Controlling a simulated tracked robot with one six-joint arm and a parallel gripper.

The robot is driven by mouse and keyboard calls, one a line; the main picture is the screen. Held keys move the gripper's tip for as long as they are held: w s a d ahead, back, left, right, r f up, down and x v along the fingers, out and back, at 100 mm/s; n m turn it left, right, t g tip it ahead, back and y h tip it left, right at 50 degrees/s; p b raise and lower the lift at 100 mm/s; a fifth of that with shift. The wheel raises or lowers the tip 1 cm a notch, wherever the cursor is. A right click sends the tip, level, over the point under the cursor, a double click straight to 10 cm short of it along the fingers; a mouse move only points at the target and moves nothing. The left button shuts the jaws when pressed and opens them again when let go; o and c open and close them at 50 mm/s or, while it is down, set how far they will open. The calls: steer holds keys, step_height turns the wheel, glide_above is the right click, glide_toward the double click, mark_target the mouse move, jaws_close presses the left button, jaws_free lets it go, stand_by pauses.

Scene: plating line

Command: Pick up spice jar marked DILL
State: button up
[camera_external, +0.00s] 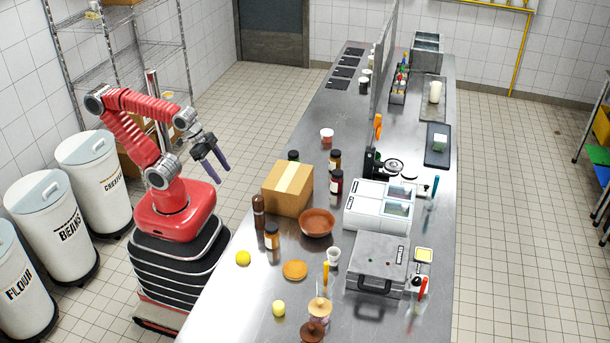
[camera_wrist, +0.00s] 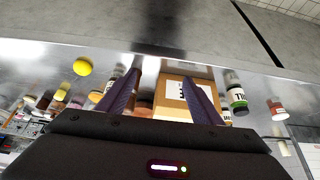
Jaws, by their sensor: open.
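What seems to be the same jar (camera_external: 293,156) is mostly hidden behind the box in the external view. My gripper (camera_external: 220,166) is open and empty, raised beside the left edge of the counter and apart from every jar. Its two dark fingers (camera_wrist: 160,85) frame the box in the wrist view.
A cardboard box (camera_external: 288,188) stands on the steel counter (camera_external: 222,290), with a brown bowl (camera_external: 317,223) beside it. Other jars stand near: two beyond the box (camera_external: 335,160) (camera_external: 336,184) and one in front (camera_external: 272,236), by a dark bottle (camera_external: 259,211). A lemon (camera_external: 243,258) lies near the edge.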

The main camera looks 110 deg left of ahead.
steer(key=shift+r, duration=0.1)
step_height(320, 180, up, 8)
steer(key=r+n+t+y, duration=0.1)
steer(key=n+t+y, duration=0.2)
steer(key=t+y, duration=0.35)
glide_above(291, 153)
steer(key=s+d, duration=0.1)
steer(key=s, duration=0.1)
steer(key=f+h, duration=0.1)
steer(key=f, duration=0.5)
steer(key=f+t+h, duration=0.1)
steer(key=f, duration=0.4)
steer(key=f+h, duration=0.2)
steer(key=f, duration=0.4)
steer(key=shift+s+a+f+m+t, duration=0.15)
steer(key=shift+a+f+m+t, duration=0.15)
steer(key=shift+f+m+t, duration=0.1)
steer(key=shift+x, duration=1.25)
